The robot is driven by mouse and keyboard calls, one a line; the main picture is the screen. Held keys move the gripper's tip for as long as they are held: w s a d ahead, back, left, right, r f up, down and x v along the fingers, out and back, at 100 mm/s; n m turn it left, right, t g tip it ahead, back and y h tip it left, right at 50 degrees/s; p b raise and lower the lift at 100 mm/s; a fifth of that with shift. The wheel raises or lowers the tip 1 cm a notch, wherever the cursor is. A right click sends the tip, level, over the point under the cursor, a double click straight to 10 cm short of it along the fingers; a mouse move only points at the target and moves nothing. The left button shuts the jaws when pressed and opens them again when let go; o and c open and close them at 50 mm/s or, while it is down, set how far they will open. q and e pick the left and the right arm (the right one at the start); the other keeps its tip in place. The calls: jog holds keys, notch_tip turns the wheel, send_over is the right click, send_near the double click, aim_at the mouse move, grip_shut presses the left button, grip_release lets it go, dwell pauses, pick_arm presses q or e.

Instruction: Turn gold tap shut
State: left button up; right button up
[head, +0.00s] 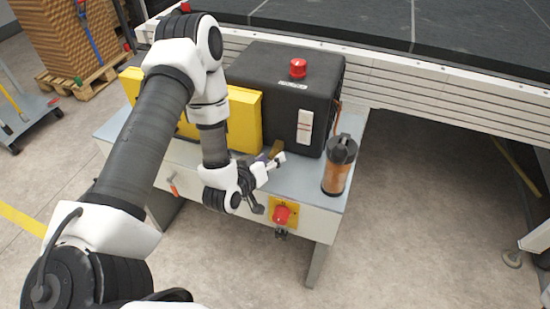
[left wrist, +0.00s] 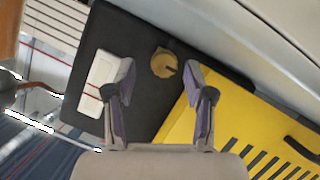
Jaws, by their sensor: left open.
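The gold tap (head: 275,148) sits low on the front of the black box (head: 325,95), partly hidden behind my left gripper in the head view. In the left wrist view the tap (left wrist: 164,62) is a round brass knob with a dark slot, against the dark face of the box. My left gripper (head: 268,182) is open in front of the box. In the left wrist view its fingertips (left wrist: 160,74) stand apart, one on each side of the tap in the picture. I cannot tell whether they touch it. My right gripper does not show.
A yellow panel (head: 245,122) stands left of the tap. A white switch plate (head: 305,127) is on the box, with a red button (head: 298,68) on top. An orange canister (head: 338,165) stands at the right end of the bench (head: 305,190). A red knob (head: 282,214) sticks out below.

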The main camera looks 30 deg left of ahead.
pick_arm(q)
jog(key=shift+w+a+f, duration=0.35)
jog(key=shift+w+f, duration=0.05)
jog(key=shift+w, duration=0.3)
jog(key=shift+d, duration=0.1)
jog(key=c, duration=0.3)
grip_shut()
